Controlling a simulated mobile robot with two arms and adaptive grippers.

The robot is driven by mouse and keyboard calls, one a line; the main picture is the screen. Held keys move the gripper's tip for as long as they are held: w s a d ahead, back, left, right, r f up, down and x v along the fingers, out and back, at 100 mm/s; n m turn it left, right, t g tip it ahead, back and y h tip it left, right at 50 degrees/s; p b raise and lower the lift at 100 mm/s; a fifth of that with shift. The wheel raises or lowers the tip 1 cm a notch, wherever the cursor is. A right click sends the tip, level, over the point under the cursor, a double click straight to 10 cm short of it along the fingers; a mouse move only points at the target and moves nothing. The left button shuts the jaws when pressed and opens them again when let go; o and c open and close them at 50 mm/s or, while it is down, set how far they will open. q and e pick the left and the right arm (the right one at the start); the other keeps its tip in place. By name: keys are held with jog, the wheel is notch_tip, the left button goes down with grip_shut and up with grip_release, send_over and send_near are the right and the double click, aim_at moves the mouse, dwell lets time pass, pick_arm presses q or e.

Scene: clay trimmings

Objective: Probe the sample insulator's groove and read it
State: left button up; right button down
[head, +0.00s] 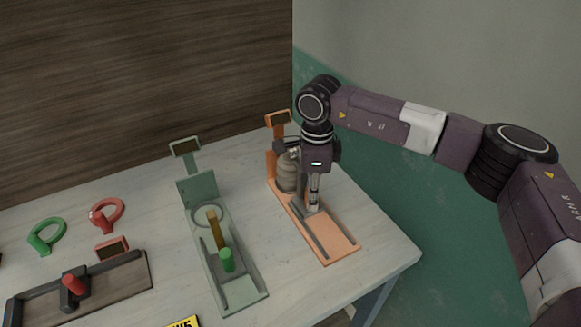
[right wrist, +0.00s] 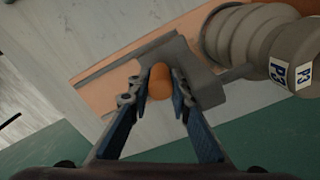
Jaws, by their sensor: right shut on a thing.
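The insulator (head: 287,172), a grey-brown ribbed body, stands at the back of the orange fixture (head: 343,247). The right wrist view shows the insulator (right wrist: 238,38) with a white label reading P3. My right gripper (head: 313,202) points down over the fixture, in front of the insulator. In the right wrist view its fingers are closed around an orange knob (right wrist: 160,82) on a grey slider (right wrist: 183,60). The slider's far end lies close to the insulator; I cannot tell whether it touches the groove. My left gripper is out of view.
A green fixture (head: 239,292) with a green knob (head: 227,260) stands to the left. Further left are a green ring gauge (head: 45,238), a red ring gauge (head: 106,216) and a dark tray (head: 128,269) with a red knob (head: 73,284). The table's right edge is near the orange fixture.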

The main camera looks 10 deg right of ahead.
jog(key=shift+w+a+r, duration=0.15)
jog(key=shift+w+a, duration=0.15)
jog(key=shift+a, duration=0.3)
dwell(2.1)
send_over(325, 230)
jog(key=w, duration=0.1)
jog(key=shift+a+b, duration=0.35)
jog(key=shift+a, duration=0.05)
dwell(0.6)
jog(key=shift+s+d, duration=0.25)
jog(key=shift+s, duration=0.3)
dwell(1.0)
jog(key=c, duration=1.2)
grip_release()
jog(key=shift+a, duration=0.1)
jog(key=shift+c, duration=0.2)
jog(key=o, duration=0.5)
jog(key=shift+d, duration=0.25)
jog(key=shift+c, duration=0.2)
jog(key=shift+r, duration=0.1)
notch_tip(325, 230, up, 7)
jog(key=p, duration=0.2)
jog(key=shift+p, duration=0.35)
